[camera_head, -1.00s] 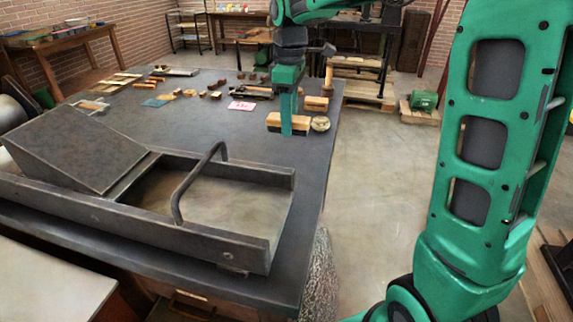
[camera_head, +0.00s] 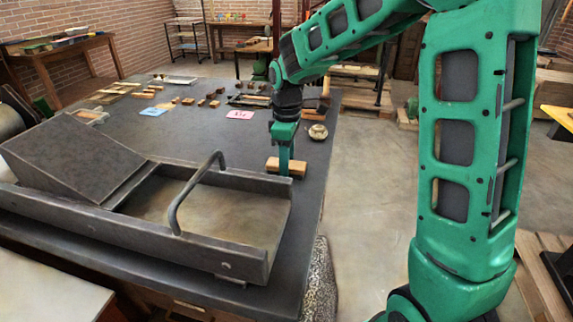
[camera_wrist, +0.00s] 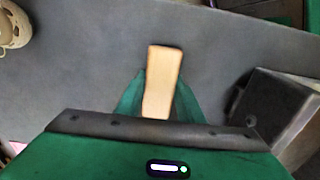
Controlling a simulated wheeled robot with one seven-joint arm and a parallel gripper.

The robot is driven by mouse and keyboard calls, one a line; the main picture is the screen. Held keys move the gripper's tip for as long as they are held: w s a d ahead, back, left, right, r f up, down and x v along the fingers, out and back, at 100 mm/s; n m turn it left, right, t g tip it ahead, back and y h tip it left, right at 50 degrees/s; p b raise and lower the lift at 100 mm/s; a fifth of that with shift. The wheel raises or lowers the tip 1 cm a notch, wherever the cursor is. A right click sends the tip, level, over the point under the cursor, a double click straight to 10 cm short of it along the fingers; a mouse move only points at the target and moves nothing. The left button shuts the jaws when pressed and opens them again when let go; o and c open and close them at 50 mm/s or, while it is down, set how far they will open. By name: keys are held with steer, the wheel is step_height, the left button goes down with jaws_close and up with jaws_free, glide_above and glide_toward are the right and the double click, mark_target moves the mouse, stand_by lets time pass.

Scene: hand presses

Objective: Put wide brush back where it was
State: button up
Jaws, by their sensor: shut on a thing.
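The wide brush (camera_head: 292,169), a pale wooden block, is in my gripper (camera_head: 285,166) over the near right part of the dark table, behind the press frame. In the wrist view the brush (camera_wrist: 162,80) shows as a long wooden piece with my green fingers (camera_wrist: 160,98) on both sides. My gripper points down and is shut on it. I cannot tell whether the brush touches the table. Its bristles are not clearly visible.
The press bed with its raised bar handle (camera_head: 190,185) fills the near table (camera_head: 205,128). A round pale object (camera_head: 317,131) stands near the right edge. A pink card (camera_head: 240,115), blue card (camera_head: 153,111) and several small wooden blocks lie farther back. The table's middle is clear.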

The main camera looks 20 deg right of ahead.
steer(key=o, duration=1)
step_height(320, 180, up, 12)
steer(key=shift+r, duration=0.1)
steer(key=s+d+f+m, duration=0.2)
steer(key=s+d+m, duration=0.4)
steer(key=s, duration=0.4)
steer(key=s+d+f+m, duration=0.3)
steer(key=s+d+m, duration=0.2)
steer(key=s, duration=0.6)
steer(key=s+d+f+m, duration=0.3)
steer(key=s+d+m, duration=0.3)
steer(key=s, duration=0.5)
steer(key=shift+s+d+f+m, duration=0.1)
steer(key=shift+s+d+m, duration=0.1)
steer(key=shift+d+m, duration=0.1)
